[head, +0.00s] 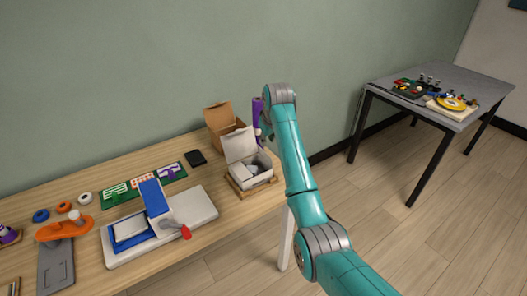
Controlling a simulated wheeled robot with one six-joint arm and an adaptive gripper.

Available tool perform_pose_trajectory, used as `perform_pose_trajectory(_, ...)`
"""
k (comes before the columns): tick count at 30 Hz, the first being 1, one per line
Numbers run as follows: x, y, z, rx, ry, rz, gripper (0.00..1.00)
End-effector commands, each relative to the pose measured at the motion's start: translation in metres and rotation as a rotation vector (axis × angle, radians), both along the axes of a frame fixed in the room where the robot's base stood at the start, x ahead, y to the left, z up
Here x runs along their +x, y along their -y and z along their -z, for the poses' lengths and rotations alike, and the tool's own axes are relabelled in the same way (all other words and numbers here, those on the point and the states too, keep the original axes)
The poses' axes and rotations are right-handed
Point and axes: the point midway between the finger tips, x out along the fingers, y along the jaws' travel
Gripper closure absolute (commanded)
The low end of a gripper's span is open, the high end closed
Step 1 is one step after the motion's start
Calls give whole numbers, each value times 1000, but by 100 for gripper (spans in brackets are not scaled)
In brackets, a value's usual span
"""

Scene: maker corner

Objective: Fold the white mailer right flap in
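The white mailer (254,182) stands open on a small wooden base near the right end of the workbench. Its large rear flap (239,145) stands up and leans back. Pale contents show inside. My gripper (262,140), below a purple part of my wrist, is at the mailer's back right, close to its right side. It is small and partly hidden by my arm, so I cannot tell whether its fingers are open or touch the mailer. The right flap cannot be made out clearly there.
An open brown cardboard box (220,123) stands just behind the mailer. A black flat item (195,157) and a white board with a blue press (155,198) lie to the left. The wall is close behind. A separate grey table (450,78) stands at the right.

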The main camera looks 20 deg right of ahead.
Motion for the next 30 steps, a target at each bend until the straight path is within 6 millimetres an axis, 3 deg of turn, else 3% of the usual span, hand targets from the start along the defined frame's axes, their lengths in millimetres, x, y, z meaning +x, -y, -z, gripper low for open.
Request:
perform_pose_trajectory(16, 34, 1, 79, 0, -1, 0, 72)
perform_pose_trajectory(22, 40, 1, 91, 0, 1, 0, 72)
perform_pose_trajectory(30, 40, 1, 94, 1, 2, 0, 72)
